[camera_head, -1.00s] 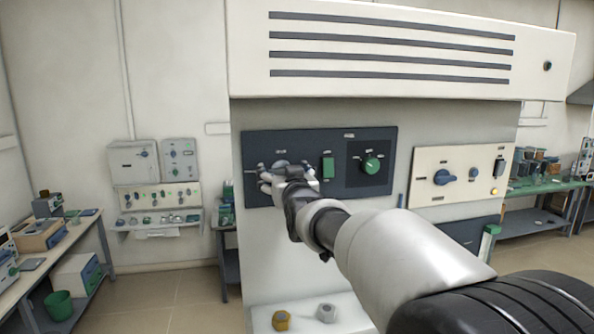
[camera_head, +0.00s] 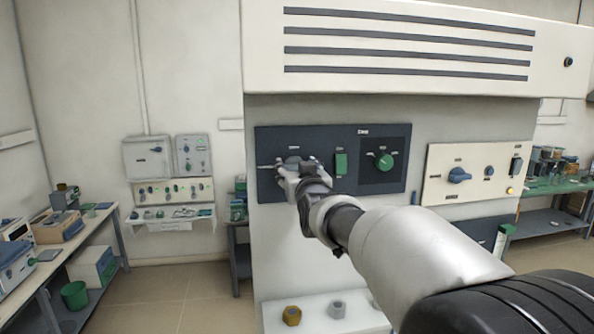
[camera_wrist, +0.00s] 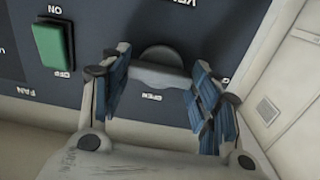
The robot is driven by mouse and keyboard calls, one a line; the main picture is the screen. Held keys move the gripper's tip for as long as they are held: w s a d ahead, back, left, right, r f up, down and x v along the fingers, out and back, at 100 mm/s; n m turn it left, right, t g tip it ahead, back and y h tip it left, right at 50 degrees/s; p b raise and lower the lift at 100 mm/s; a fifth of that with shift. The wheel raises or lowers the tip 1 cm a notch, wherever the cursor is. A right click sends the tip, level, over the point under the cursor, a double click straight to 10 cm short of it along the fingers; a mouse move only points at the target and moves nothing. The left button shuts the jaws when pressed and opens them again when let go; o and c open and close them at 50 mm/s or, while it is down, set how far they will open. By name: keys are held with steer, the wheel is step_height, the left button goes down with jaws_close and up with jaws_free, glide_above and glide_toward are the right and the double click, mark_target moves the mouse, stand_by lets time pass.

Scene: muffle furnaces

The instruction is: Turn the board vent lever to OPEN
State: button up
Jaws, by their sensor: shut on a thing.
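The vent lever (camera_wrist: 160,78) is a grey bar with a dark round hub, on the dark panel (camera_head: 325,137). In the wrist view it lies crosswise between my two blue-padded fingers, and the word OPEN shows beside it. My gripper (camera_wrist: 158,88) is shut on the lever. In the head view my gripper (camera_head: 292,172) is at the left part of the panel and hides most of the lever. Which mark the lever points to, I cannot tell.
A green FAN switch (camera_wrist: 54,46) sits close to the lever; it also shows in the head view (camera_head: 341,163). A green knob (camera_head: 384,161) is farther right. A cream panel (camera_head: 440,185) with a blue knob (camera_head: 459,175) is beyond. Two nuts lie on the ledge below.

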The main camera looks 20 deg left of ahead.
steer(key=shift+m+b, duration=0.3)
steer(key=shift+b, duration=0.1)
steer(key=m+b, duration=0.8)
steer(key=m, duration=0.9)
steer(key=shift+d, duration=0.1)
steer(key=shift+m+b, duration=0.3)
steer(key=o, duration=1)
steer(key=shift+o, duration=0.2)
